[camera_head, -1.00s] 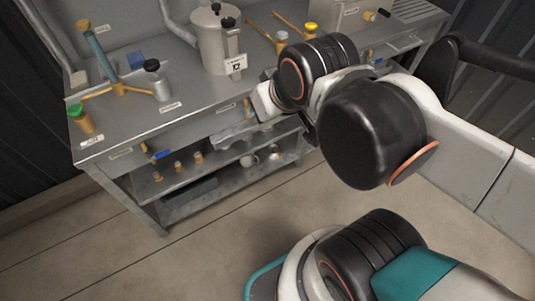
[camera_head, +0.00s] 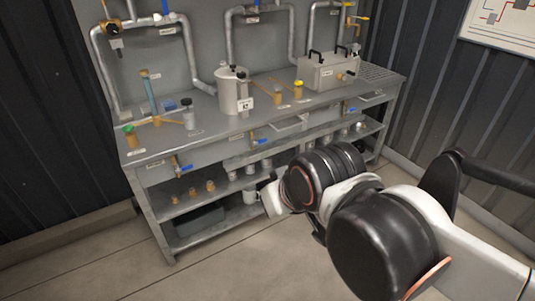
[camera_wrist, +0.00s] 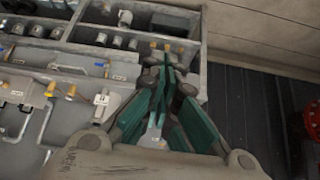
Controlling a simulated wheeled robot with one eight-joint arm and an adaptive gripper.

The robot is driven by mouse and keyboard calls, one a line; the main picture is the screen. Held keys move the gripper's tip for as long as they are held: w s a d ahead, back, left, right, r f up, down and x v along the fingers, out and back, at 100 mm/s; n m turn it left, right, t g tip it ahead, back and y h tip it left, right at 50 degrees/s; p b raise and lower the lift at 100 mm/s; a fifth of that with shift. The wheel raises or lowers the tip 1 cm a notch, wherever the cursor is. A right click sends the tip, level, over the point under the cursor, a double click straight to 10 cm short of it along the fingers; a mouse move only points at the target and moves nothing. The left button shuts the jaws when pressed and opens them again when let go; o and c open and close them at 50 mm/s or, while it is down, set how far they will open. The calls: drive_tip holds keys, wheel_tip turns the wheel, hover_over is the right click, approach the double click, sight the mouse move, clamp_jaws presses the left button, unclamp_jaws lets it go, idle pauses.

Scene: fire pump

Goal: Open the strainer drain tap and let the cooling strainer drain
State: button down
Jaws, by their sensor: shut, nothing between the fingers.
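A grey cylindrical vessel (camera_head: 234,92) with a lid and a tag stands on the bench; I take it for the strainer, though its label is too small to read. Blue-handled taps sit along the bench front: a left one (camera_head: 181,164), a middle one (camera_head: 259,141) and a right one (camera_head: 350,109). I cannot tell which is the strainer drain tap, nor whether any is open. No flowing water is visible. My gripper (camera_wrist: 167,62) is shut and empty in the wrist view, apart from the taps, near the bench's end. Its fingers are hidden in the head view.
The metal bench (camera_head: 150,150) has a lower shelf with brass fittings (camera_head: 192,192) and a dark bin (camera_head: 200,221). A grey box with handles (camera_head: 328,72) stands at the right of the top. Pipes run up the wall. Bare floor lies in front.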

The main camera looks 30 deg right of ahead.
drive_tip(key=shift+r, duration=0.1)
drive_tip(key=w+d+r+m+t+y, duration=0.15)
drive_tip(key=w+m, duration=0.45)
drive_tip(key=w, duration=0.9)
drive_tip(key=w+d+r+m+t, duration=0.1)
drive_tip(key=w+d+m, duration=0.2)
drive_tip(key=w+m, duration=0.8)
drive_tip(key=w+d+f+m+t, duration=0.1)
drive_tip(key=w+d+f, duration=0.25)
drive_tip(key=w, duration=0.25)
drive_tip(key=w+d+f+m, duration=0.2)
drive_tip(key=w+d+f, duration=0.15)
drive_tip(key=w, duration=0.25)
drive_tip(key=w+d+f+m+t, duration=0.1)
drive_tip(key=w+d+f, duration=0.1)
drive_tip(key=w+f, duration=0.3)
drive_tip(key=w+d+f+m, duration=0.2)
drive_tip(key=d+f+m, duration=0.2)
drive_tip(key=f, duration=0.4)
drive_tip(key=w+d+f+m+t, duration=0.1)
drive_tip(key=w+d+f+m, duration=0.1)
drive_tip(key=d+f+m, duration=0.3)
drive_tip(key=w+d+f+m+t, duration=0.1)
drive_tip(key=d+f+m, duration=0.4)
drive_tip(key=f, duration=0.8)
drive_tip(key=shift+w+d, duration=0.6)
drive_tip(key=shift+w, duration=0.1)
drive_tip(key=shift+w+f+t, duration=0.1)
drive_tip(key=shift+t, duration=0.15)
